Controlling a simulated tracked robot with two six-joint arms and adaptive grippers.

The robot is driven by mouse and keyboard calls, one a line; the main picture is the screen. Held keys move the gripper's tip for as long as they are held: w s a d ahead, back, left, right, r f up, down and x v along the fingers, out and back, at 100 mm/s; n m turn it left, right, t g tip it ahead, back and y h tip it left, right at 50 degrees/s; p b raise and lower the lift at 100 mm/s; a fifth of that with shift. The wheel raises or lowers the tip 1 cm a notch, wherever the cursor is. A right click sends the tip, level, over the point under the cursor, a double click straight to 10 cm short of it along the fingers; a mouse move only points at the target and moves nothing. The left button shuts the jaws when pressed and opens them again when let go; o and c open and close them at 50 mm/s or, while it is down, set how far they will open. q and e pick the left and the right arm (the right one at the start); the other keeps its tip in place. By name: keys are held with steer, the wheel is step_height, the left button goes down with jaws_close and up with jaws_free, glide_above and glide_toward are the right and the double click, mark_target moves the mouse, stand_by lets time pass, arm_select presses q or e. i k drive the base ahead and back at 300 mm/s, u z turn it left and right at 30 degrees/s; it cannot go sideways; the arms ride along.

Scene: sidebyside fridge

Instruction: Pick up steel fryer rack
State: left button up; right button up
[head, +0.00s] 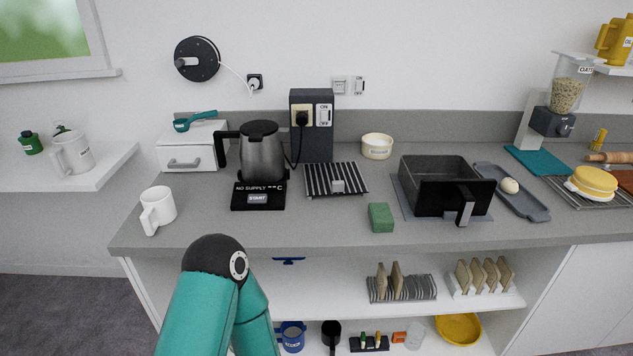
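A slatted metal rack (318,183) with dark and light bars and a small light block at its front lies flat on the grey counter, right of the kettle; it may be the steel fryer rack. Another wire rack (407,294) sits on the shelf below with brown slices standing in it. A black fryer drawer (420,203) with a front handle stands open-topped on a grey mat, to the right. A teal arm of mine rises at the bottom, left of centre, in front of the counter. Neither gripper shows in the head view.
A kettle (262,155) on its black base, a white mug (158,208) and a green sponge (381,217) are on the counter (300,228). A grey tray (520,198) lies right of the drawer.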

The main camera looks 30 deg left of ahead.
mark_target(334, 178)
steer(key=u, duration=0.45)
steer(key=i, duration=0.4)
steer(key=u, duration=0.8)
steer(key=k, duration=0.95)
steer(key=u, duration=0.2)
steer(key=i, duration=0.95)
steer(key=z, duration=0.05)
